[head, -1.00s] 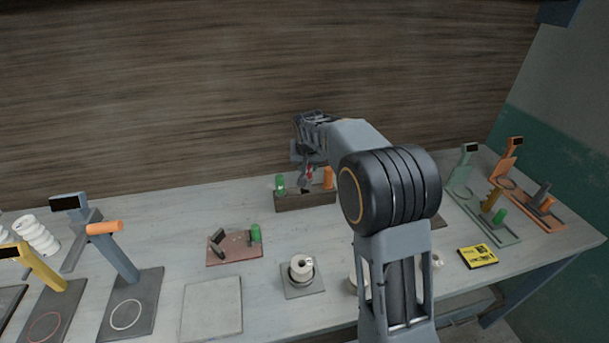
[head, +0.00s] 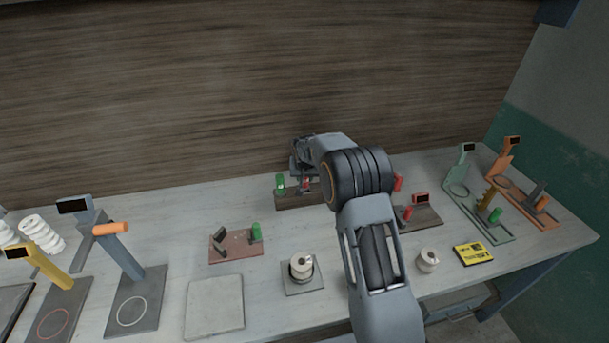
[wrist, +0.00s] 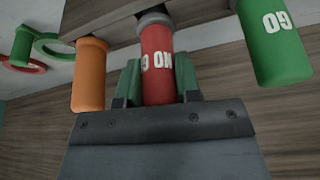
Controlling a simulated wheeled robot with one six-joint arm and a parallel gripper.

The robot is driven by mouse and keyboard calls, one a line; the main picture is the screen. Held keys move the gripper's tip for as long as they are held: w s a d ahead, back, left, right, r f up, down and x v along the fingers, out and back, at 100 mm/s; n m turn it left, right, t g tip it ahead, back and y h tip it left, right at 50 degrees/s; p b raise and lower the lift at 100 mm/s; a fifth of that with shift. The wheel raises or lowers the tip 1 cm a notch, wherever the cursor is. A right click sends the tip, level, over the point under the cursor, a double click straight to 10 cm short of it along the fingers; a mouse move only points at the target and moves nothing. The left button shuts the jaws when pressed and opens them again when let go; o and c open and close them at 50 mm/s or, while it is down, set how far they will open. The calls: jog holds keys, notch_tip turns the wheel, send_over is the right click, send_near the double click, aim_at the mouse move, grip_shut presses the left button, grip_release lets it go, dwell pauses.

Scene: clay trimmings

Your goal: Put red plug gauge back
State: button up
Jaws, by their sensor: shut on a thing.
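The red plug gauge (wrist: 158,62), marked NO GO in part, is between the two green-padded fingers of my gripper (wrist: 157,82) in the wrist view. In the head view the red gauge (head: 307,184) shows as a small patch under my gripper (head: 305,179), above the dark rack (head: 296,202). Its grey end meets the rack (wrist: 112,15) in the wrist view; how deep it sits is hidden. A green GO gauge (wrist: 273,42) and an orange gauge (wrist: 90,75) stand in the rack on either side.
My arm covers the rack's right part in the head view. A brown stand with red parts (head: 425,216) is right of it. A pinkish plate with a green plug (head: 256,231) lies front left. A white ring piece (head: 301,266) sits on a grey pad.

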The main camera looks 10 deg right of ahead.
jog(key=shift+f+b, duration=0.3)
jog(key=shift+b, duration=0.15)
jog(key=o, duration=1)
jog(key=shift+r, duration=0.1)
